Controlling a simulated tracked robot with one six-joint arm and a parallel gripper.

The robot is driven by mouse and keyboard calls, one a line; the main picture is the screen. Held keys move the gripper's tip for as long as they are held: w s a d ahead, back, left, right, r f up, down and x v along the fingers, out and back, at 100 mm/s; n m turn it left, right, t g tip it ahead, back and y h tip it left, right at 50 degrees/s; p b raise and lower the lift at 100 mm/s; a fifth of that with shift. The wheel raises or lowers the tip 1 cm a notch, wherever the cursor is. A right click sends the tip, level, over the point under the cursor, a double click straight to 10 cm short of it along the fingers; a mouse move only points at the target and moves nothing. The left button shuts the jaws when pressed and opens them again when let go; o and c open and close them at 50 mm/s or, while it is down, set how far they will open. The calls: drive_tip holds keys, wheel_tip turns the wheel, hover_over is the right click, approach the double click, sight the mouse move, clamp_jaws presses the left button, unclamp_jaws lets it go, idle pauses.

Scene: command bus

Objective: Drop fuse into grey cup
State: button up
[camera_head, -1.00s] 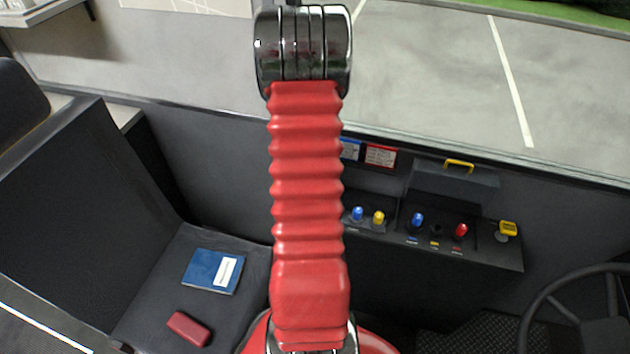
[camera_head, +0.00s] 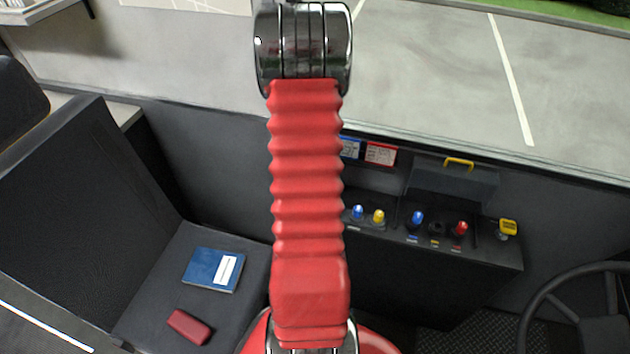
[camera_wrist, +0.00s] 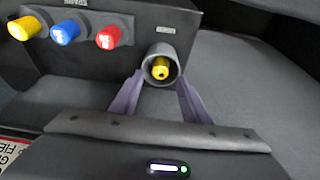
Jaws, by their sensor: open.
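In the wrist view, the grey cup (camera_wrist: 160,47) shows its round open mouth towards the camera. A yellow fuse (camera_wrist: 161,68) is inside the cup, seen end-on. My gripper (camera_wrist: 159,76) has its two purple fingers apart, one on each side of the cup's lower part, with nothing held between them. I cannot tell whether the fingers touch the cup. In the head view my red arm hides the gripper and the cup.
A panel in the wrist view holds yellow (camera_wrist: 25,27), blue (camera_wrist: 65,32) and red (camera_wrist: 109,37) fuses left of the cup. In the head view a console (camera_head: 490,258) carries several coloured fuses. A blue book (camera_head: 205,268) and red case (camera_head: 189,326) lie on the seat.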

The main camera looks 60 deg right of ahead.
drive_tip(key=shift+r, duration=0.1)
wheel_tip(320, 180, up, 7)
idle(0.6)
idle(0.7)
drive_tip(key=w+a+r+n+t+y, duration=0.1)
drive_tip(key=a+r+n, duration=0.4)
drive_tip(key=a, duration=1.1)
drive_tip(key=w+a+r+n+t+y, duration=0.1)
drive_tip(key=a+r+n, duration=0.4)
drive_tip(key=a+r, duration=0.6)
drive_tip(key=w+a+r+n+t+y, duration=0.1)
drive_tip(key=a+r+n, duration=0.5)
drive_tip(key=a, duration=1.6)
wheel_tip(320, 180, up, 2)
drive_tip(key=shift+w+r+t, duration=0.25)
drive_tip(key=shift+w+t, duration=0.6)
drive_tip(key=shift+t, duration=0.15)
